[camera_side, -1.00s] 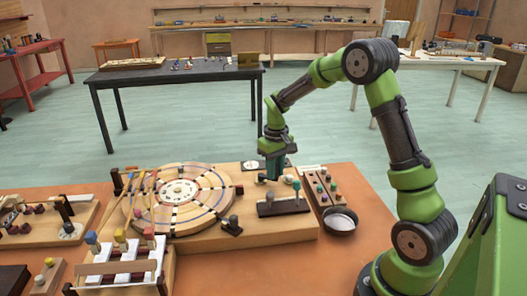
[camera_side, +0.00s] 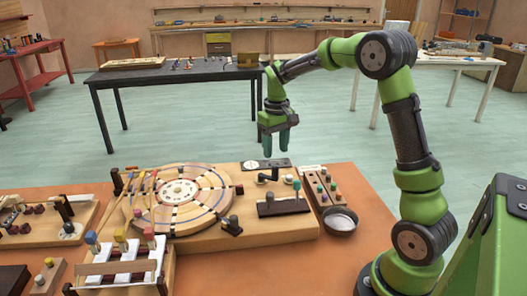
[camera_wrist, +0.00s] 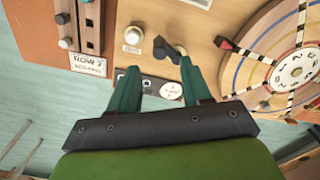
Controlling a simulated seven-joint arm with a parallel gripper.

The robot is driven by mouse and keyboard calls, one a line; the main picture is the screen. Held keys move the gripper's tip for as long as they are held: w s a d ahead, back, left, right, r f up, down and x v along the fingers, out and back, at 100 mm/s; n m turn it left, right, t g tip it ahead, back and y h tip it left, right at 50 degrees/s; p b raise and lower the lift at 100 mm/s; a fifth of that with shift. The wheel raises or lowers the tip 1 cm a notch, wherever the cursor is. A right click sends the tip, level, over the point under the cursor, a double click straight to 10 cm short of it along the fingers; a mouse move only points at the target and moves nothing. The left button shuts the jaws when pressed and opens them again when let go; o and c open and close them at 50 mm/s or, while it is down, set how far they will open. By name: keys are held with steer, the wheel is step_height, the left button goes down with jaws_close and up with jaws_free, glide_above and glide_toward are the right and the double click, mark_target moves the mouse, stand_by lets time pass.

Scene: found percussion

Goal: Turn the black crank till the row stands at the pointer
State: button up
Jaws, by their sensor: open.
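The round wooden disc (camera_side: 205,213) lies on a wooden board, with coloured rings, dark-and-white radial rows and a white numbered hub; it also shows, cut off, in the wrist view (camera_wrist: 262,82). A small dark-red and black pointer (camera_wrist: 228,44) sits at its rim, close to one radial row; whether they line up exactly I cannot tell. The black crank (camera_side: 273,175) stands right of the disc; in the wrist view (camera_wrist: 172,49) it is a bent arm with a rounded knob. My gripper (camera_side: 275,150) is open and empty, above the crank and apart from it.
A dark plate with round marks (camera_wrist: 150,88) lies on the board by the crank. A black block with a teal-topped lever (camera_side: 283,207), a peg strip (camera_side: 320,186) and a round dish (camera_side: 340,220) are nearby. Sticks (camera_side: 138,190) lean left of the disc.

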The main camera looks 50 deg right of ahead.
mark_target(275, 165)
step_height(275, 165, up, 9)
stand_by(0.3)
stand_by(0.5)
steer(key=s+a+t+y, duration=0.2)
steer(key=s+a+t, duration=0.5)
steer(key=s+a, duration=1)
steer(key=shift+s+a, duration=0.35)
steer(key=shift+a, duration=0.3)
steer(key=shift+f, duration=0.1)
steer(key=shift+c, duration=0.2)
